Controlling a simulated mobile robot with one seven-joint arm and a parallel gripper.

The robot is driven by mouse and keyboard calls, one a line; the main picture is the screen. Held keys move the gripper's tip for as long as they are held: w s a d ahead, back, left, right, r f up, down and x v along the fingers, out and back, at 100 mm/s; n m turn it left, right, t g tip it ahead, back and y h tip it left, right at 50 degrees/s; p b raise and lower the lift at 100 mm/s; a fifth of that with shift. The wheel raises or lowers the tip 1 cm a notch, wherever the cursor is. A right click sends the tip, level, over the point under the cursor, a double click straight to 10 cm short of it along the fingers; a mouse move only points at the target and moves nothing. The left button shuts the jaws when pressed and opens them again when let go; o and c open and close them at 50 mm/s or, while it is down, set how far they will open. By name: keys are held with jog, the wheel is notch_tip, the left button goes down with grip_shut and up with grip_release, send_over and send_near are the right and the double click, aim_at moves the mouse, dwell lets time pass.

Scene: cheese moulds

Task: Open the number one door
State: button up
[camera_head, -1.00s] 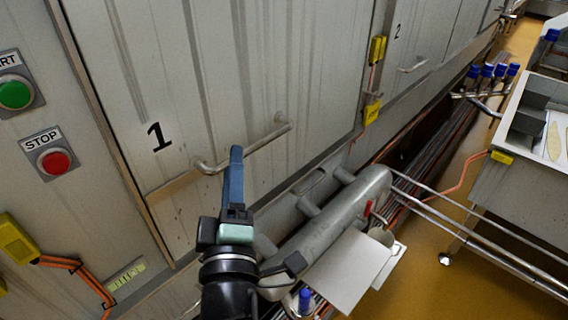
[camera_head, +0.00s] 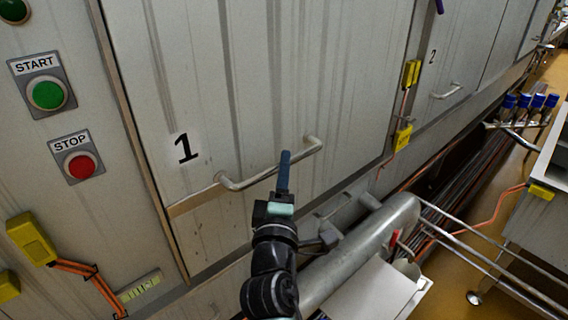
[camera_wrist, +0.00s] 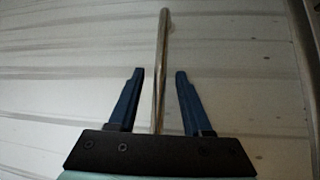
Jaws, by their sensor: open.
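The number one door (camera_head: 245,100) is a grey ribbed metal panel with a black "1" on it, and it looks shut. Its bar handle (camera_head: 240,184) runs along the lower part of the door. My gripper (camera_head: 284,156) is at the right half of the handle, pointing at the door. In the wrist view the two blue fingers (camera_wrist: 157,74) are open. The handle (camera_wrist: 162,50) lies between them, with a gap on each side. The wrist view does not show clearly how deep the bar sits between the fingers.
A green START button (camera_head: 47,94) and a red STOP button (camera_head: 81,165) are on the wall at left. A grey pipe (camera_head: 365,245) runs below the door near my arm. The number two door (camera_head: 445,70) is at right. Yellow boxes (camera_head: 411,73) stand between the doors.

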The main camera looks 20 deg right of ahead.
jog(key=shift+x, duration=1)
grip_shut()
dwell(0.8)
